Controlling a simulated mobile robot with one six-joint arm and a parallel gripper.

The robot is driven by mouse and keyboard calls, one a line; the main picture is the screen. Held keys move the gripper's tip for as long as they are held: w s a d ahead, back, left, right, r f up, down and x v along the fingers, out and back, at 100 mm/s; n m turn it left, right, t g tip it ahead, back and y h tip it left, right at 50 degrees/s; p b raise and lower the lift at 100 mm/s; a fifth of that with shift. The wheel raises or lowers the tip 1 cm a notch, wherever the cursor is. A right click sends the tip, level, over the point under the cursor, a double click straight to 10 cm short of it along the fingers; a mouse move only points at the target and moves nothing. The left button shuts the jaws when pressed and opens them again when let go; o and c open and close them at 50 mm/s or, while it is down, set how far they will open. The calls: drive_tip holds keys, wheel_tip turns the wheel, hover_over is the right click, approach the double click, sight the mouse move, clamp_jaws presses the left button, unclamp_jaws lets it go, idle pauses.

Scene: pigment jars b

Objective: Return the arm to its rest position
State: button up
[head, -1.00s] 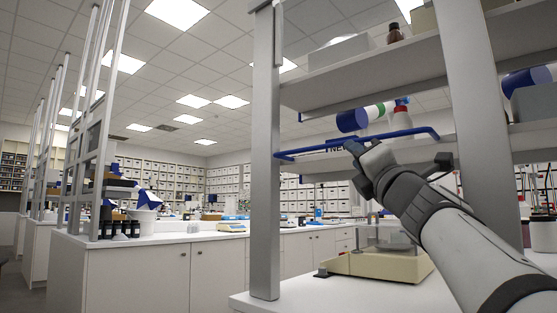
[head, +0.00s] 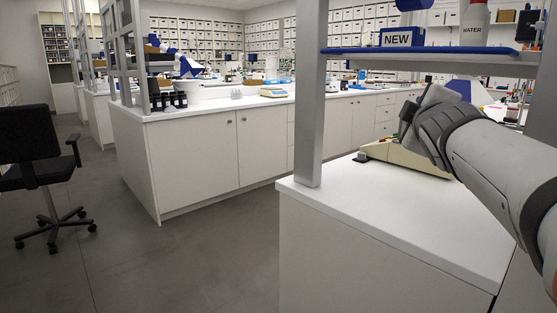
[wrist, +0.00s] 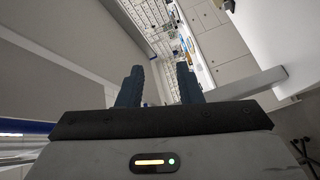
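My gripper (wrist: 160,84) shows in the wrist view with its two dark fingers apart and nothing held between them. In the head view my arm reaches in from the right, over the white bench top (head: 400,212) and below the blue-edged shelf (head: 430,51). The fingers are mostly hidden behind my wrist there. The wrist view is tilted, with cabinets and the room behind the fingers.
A beige balance (head: 405,158) stands on the bench close behind my wrist. A grey upright post (head: 311,95) is to the left. The shelf holds a NEW label (head: 397,39) and a WATER bottle (head: 472,28). Open floor and a black chair (head: 38,160) are at left.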

drive_tip(key=s+a+f+m+g+y+p, duration=0.1)
drive_tip(key=s+a+f+m+g+p, duration=0.2)
drive_tip(key=s+p, duration=0.4)
drive_tip(key=s+a+f+m+g+y+p, duration=0.2)
drive_tip(key=s+a+f+m+g+p, duration=0.2)
drive_tip(key=s+a+f+g+p, duration=0.1)
drive_tip(key=s+a+f+m+g+y+p, duration=0.1)
drive_tip(key=s+a+f+m+g+p, duration=0.3)
drive_tip(key=s+p, duration=0.5)
drive_tip(key=s+f+g, duration=0.1)
drive_tip(key=g, duration=0.1)
drive_tip(key=shift+f+g+y+p, duration=0.2)
drive_tip(key=shift+g+y+p, duration=0.1)
drive_tip(key=shift+p, duration=0.1)
